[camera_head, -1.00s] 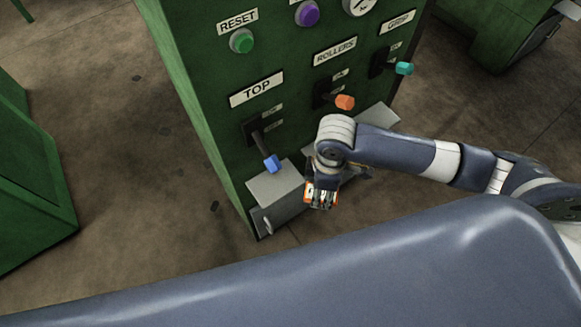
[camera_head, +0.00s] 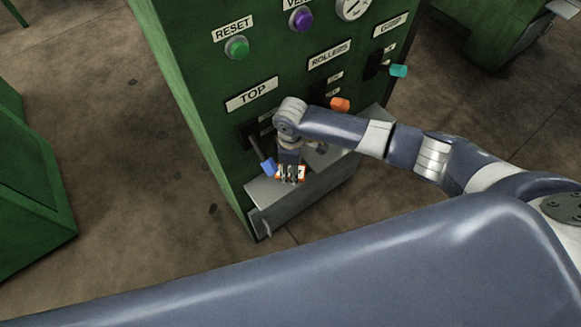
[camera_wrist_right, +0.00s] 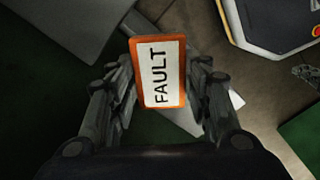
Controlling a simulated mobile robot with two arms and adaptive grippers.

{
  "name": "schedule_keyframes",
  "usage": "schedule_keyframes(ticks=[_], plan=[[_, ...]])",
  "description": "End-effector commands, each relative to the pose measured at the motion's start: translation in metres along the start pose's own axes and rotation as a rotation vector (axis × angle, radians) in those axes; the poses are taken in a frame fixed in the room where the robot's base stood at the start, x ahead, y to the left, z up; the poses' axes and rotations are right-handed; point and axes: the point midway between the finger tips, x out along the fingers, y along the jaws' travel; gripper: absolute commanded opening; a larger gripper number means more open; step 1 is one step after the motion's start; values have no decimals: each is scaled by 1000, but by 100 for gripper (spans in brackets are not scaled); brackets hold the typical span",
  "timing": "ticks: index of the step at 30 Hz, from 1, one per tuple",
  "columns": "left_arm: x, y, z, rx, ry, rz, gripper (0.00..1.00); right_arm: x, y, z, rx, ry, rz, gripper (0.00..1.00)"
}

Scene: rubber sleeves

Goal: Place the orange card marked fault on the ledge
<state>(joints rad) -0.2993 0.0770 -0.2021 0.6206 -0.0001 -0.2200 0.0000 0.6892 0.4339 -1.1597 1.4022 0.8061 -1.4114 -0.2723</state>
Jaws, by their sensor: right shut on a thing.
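The orange card (camera_wrist_right: 158,72) with a white face marked FAULT is between the fingers of my right gripper (camera_wrist_right: 158,85), which is shut on it. In the head view the card (camera_head: 290,173) shows as a small orange and white patch at the tip of my right gripper (camera_head: 291,174). The grey ledge (camera_head: 318,187) juts from the foot of the green control panel. The card appears over the ledge's left part; I cannot tell whether it touches. My left gripper is not in view.
The TOP lever with a blue knob (camera_head: 267,166) is just left of my right gripper. The ROLLERS lever's orange knob (camera_head: 340,104) and the GRIP lever's teal knob (camera_head: 398,71) are farther right. A green RESET button (camera_head: 237,47) is above.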

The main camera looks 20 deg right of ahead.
Motion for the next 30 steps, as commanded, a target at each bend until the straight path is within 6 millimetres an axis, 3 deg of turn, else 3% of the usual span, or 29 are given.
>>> schedule_keyframes(ticks=[16,17,30], plan=[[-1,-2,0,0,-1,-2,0,16,2,-3,-1,1,0,22],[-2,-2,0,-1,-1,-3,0,15,2,-3,-1,1,0,52],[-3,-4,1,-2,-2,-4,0,8,3,-3,-1,2,2,54]])
